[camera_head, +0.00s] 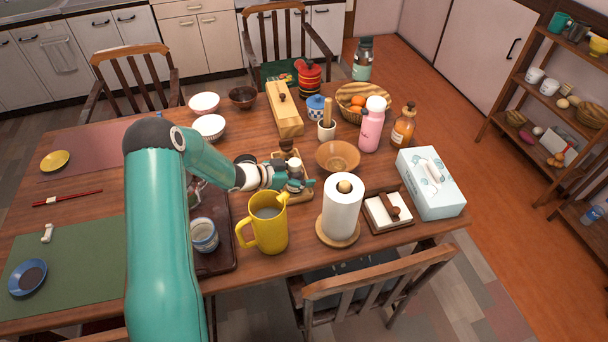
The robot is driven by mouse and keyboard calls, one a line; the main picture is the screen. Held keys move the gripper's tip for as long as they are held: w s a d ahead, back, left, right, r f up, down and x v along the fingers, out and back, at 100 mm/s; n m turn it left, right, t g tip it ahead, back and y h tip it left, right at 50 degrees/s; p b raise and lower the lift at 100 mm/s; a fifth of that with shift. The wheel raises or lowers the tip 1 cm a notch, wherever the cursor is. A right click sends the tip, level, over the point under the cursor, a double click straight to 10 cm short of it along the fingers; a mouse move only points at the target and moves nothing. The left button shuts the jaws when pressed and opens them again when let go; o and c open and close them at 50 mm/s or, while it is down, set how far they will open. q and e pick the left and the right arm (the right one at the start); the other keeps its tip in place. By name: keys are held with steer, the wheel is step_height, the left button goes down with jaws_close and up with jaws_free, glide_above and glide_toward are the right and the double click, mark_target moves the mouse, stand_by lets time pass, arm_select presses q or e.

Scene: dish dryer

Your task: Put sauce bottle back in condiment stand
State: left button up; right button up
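My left arm reaches in from the left, and its teal and white gripper (298,181) is over the middle of the table. The gripper is at a small light wooden stand (278,155), which looks like the condiment stand and is partly hidden by it. A small container with a dark brown top (286,145) stands up right behind the fingers. It may be the sauce bottle, but its lower part is hidden. I cannot tell whether the fingers are closed on it or apart. My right gripper is not in view.
A yellow pitcher (268,230) and a paper towel roll (342,208) stand in front of the gripper. A wooden bowl (338,157) is to its right, a long wooden box (285,112) behind. An amber bottle (403,128) and a pink bottle (372,128) stand farther right.

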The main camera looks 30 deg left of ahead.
arm_select(q)
steer(key=shift+r, duration=0.2)
steer(key=v, duration=1.2)
